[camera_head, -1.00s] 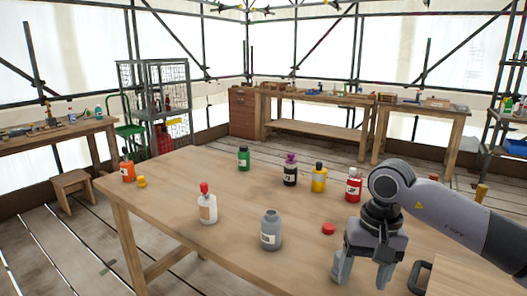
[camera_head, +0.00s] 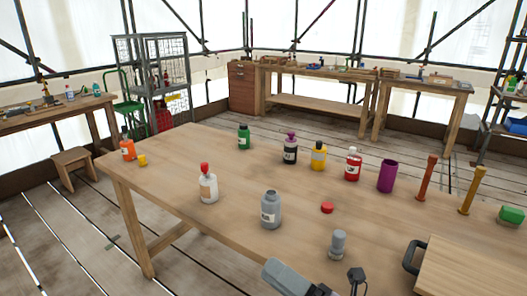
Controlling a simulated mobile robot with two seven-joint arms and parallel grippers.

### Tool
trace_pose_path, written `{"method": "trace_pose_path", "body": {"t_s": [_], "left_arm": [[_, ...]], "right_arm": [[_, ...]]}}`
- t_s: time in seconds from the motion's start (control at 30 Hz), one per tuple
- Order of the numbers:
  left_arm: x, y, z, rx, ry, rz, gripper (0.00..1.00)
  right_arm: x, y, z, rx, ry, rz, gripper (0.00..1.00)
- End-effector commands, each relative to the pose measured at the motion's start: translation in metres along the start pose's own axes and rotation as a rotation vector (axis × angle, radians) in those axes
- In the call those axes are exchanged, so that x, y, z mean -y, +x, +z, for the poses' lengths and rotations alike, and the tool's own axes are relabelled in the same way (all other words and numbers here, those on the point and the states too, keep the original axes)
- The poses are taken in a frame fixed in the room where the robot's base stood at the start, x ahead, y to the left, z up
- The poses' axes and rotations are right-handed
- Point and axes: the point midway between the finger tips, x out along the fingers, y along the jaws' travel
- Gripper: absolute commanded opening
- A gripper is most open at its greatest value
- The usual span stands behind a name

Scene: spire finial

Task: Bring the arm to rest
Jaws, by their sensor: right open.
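My right gripper (camera_head: 318,279) shows only in part at the bottom edge, as a grey piece and a dark piece. It is open, with nothing seen between its fingers, and is low in front of the things on the wooden table (camera_head: 185,235). The rest of the right arm is out of frame. A small grey bottle-like thing (camera_head: 338,244) stands on the table just beyond the gripper, apart from it in the picture. A grey bottle without a cap (camera_head: 270,210) stands behind, to the left. My left gripper is not in view.
A red cap (camera_head: 327,208) lies mid-table. Bottles stand behind it, including red (camera_head: 353,166), yellow (camera_head: 318,157) and green (camera_head: 243,138) ones. A black-handled wooden piece (camera_head: 465,270) fills the front right.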

Motion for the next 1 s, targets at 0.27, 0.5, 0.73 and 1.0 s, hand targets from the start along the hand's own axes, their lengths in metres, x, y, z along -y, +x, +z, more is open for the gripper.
{"method": "trace_pose_path", "body": {"t_s": [0.27, 0.5, 0.73, 1.0], "left_arm": [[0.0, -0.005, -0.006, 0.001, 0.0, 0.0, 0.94], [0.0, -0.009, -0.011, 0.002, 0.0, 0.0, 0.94], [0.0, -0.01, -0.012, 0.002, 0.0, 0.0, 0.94], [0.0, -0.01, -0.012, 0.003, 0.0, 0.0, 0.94]], "right_arm": [[0.074, -0.106, 0.012, 0.595, 0.862, -0.242, 0.65], [0.121, -0.228, -0.038, 1.131, 1.485, -0.36, 0.65], [0.129, -0.29, -0.08, 1.428, 1.759, -0.385, 0.65], [0.129, -0.296, -0.085, 1.463, 1.789, -0.386, 0.65]]}}
